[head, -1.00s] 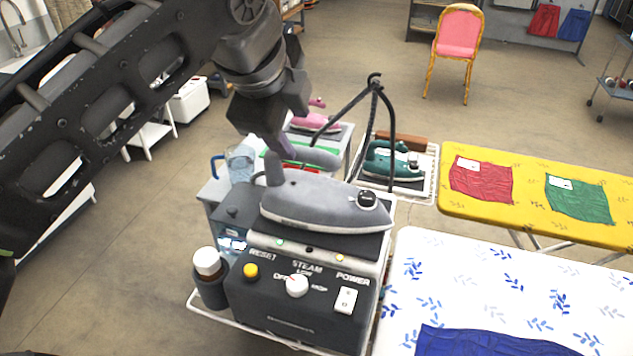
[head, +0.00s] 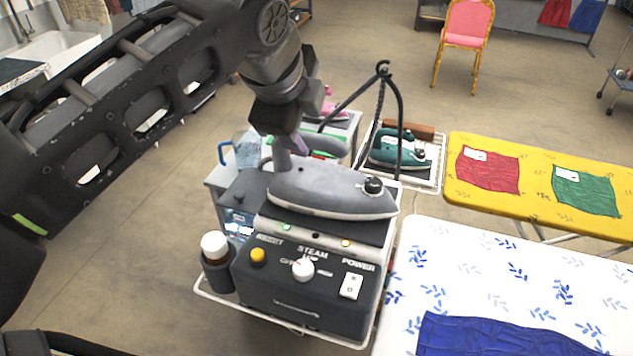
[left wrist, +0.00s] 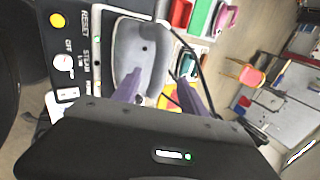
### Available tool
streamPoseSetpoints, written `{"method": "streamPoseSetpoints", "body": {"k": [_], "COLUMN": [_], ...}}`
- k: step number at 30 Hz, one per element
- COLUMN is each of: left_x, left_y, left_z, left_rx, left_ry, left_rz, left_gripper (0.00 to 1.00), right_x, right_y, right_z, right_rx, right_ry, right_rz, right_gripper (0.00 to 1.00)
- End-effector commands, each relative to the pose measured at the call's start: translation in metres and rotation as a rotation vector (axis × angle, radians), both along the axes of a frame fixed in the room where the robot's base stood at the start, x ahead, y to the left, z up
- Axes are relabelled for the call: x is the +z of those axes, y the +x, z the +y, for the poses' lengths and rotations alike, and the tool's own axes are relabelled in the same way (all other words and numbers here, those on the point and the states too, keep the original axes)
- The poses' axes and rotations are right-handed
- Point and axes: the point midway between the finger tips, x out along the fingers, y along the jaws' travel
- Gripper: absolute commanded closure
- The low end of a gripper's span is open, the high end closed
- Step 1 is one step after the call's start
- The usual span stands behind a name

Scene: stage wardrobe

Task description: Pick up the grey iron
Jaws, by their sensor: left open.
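The grey iron (head: 330,195) rests on the sloped top of a dark steam station, its nose to the right and its handle up. It also shows in the left wrist view (left wrist: 138,52), just beyond the fingertips. My left gripper (head: 296,146) comes down from above at the rear of the iron's handle. Its two purple fingers (left wrist: 163,92) are apart and nothing is clamped between them. In the head view the gripper body hides most of the fingers, and I cannot tell whether they touch the handle. My right gripper is in neither view.
A teal iron (head: 395,150), a pink iron (head: 330,108) and a clear jug (head: 246,150) are behind. A black hooked stand (head: 400,110) rises close by. Ironing boards (head: 500,270) lie right.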

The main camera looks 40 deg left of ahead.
Motion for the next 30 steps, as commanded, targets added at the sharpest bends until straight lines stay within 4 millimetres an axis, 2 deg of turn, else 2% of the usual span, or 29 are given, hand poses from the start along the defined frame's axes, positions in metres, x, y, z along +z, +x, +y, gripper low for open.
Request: {"method": "streamPoseSetpoints", "body": {"k": [5, 9, 26, 30], "left_x": [-0.023, -0.031, -0.031, -0.031], "left_y": [0.013, 0.018, 0.018, 0.018], "left_z": [0.006, 0.007, 0.007, 0.007], "left_rx": [0.001, 0.000, 0.000, 0.000], "left_ry": [0.000, -0.001, 0.000, 0.000], "left_rz": [0.004, 0.002, 0.000, 0.000], "left_gripper": [0.50, 0.50, 0.50, 0.59], "right_x": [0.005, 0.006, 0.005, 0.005], "right_y": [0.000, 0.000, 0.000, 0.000], "right_z": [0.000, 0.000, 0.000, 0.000], "right_rx": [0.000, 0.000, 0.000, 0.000], "right_ry": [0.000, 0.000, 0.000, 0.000], "right_rz": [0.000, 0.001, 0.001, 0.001], "right_gripper": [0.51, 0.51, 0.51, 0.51]}}
